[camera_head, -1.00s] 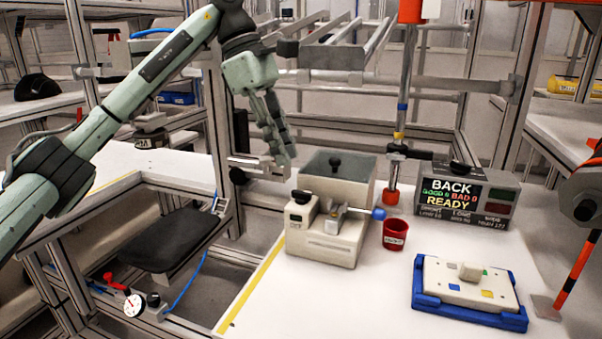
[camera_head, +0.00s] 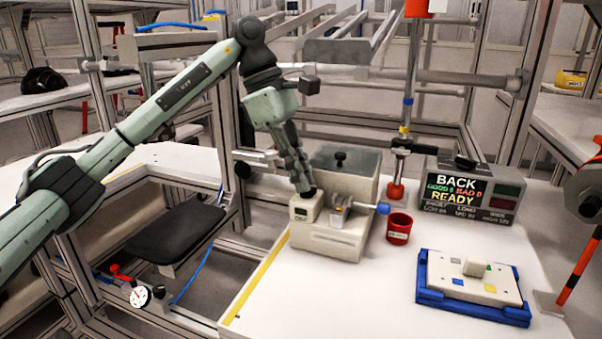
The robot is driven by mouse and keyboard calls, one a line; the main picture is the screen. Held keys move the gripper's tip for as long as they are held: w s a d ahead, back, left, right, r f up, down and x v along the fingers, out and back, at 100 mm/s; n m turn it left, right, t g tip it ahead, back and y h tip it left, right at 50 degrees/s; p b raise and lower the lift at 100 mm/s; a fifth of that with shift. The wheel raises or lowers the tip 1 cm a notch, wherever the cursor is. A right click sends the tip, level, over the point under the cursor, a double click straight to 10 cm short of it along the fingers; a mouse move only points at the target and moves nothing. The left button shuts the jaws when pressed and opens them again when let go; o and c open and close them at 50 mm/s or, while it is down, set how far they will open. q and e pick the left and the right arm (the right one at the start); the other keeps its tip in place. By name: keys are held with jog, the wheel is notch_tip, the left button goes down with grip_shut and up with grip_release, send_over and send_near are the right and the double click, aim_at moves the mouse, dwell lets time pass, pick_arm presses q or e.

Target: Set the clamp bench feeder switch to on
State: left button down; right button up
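The clamp bench feeder appears to be the beige box (camera_head: 325,238) on the white bench, with a small labelled panel (camera_head: 301,213) at its front left and a blue-knobbed lever (camera_head: 382,209) at its right. My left gripper (camera_head: 306,190) points down onto the top left of this box, at or just above the dark switch there. Its fingers look close together, but their gap is hidden, and so is the switch position. My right gripper is not in view.
A larger beige bin (camera_head: 352,170) stands behind the box. A red cup (camera_head: 399,229) stands to its right. A display unit (camera_head: 466,192) reads "BACK READY". A blue tray (camera_head: 430,297) holds a white plate. A red-tipped vertical rod (camera_head: 397,170) stands behind the cup.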

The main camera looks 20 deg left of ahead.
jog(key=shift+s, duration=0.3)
